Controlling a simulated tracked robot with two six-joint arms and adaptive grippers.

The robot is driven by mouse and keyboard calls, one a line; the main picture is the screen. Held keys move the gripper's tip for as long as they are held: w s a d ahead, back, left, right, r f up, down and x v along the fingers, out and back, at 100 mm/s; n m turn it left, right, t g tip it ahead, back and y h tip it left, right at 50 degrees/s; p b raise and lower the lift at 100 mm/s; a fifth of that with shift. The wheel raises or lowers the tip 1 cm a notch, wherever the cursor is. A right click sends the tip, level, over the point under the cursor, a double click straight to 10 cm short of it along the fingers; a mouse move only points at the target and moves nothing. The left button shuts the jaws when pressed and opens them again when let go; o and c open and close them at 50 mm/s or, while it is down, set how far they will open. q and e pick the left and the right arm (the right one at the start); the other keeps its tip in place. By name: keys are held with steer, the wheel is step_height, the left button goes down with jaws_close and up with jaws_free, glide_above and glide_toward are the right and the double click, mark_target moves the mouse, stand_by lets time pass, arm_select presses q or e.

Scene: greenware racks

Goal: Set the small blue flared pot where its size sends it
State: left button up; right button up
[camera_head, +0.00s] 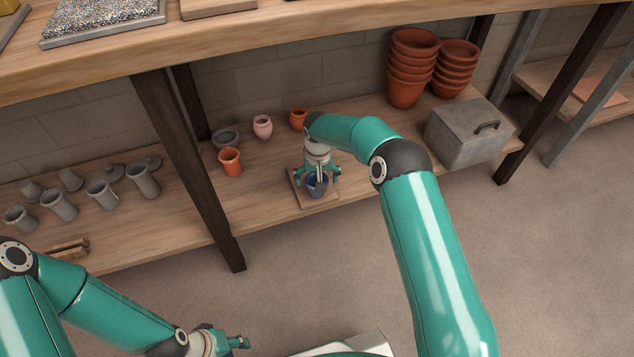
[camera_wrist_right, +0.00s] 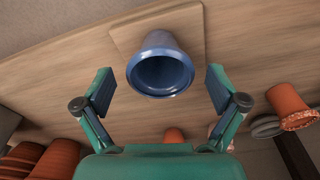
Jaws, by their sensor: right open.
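The small blue flared pot (camera_head: 317,188) stands upright on a square wooden board (camera_head: 309,205) on the lower shelf. In the right wrist view the pot (camera_wrist_right: 160,68) shows its round, empty-looking mouth. My right gripper (camera_head: 319,176) is open over the pot, and in the wrist view its fingers (camera_wrist_right: 160,88) lie on either side of the rim with a gap at each side. My left gripper (camera_head: 237,343) is low in the head view, away from the shelf. Its fingers are too small to judge.
Orange pots (camera_head: 230,162), a pink pot (camera_head: 263,127) and a grey bowl (camera_head: 225,138) stand left of the board. Several grey mugs (camera_head: 143,181) are farther left. Terracotta stacks (camera_head: 407,88) and a grey lidded box (camera_head: 463,142) are right. A dark post (camera_head: 187,155) crosses the shelf front.

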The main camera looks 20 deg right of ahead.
steer(key=r, duration=0.2)
steer(key=r+p, duration=0.1)
steer(key=r, duration=0.2)
steer(key=s+r+p, duration=0.1)
steer(key=r, duration=0.1)
steer(key=shift+a+r, duration=0.1)
steer(key=shift+r, duration=0.3)
steer(key=s+a+f+n+y, duration=0.1)
steer(key=s+a+f+y, duration=0.15)
steer(key=s+f, duration=0.45)
steer(key=s+a+f+y, duration=0.1)
steer(key=s+a+f, duration=0.2)
steer(key=s+f, duration=0.45)
steer(key=s+a, duration=0.1)
steer(key=s, duration=1.9)
steer(key=shift+r+m+g+y, duration=0.35)
steer(key=shift+m+g, duration=0.05)
step_height(320, 180, up, 36)
steer(key=p, duration=3.6)
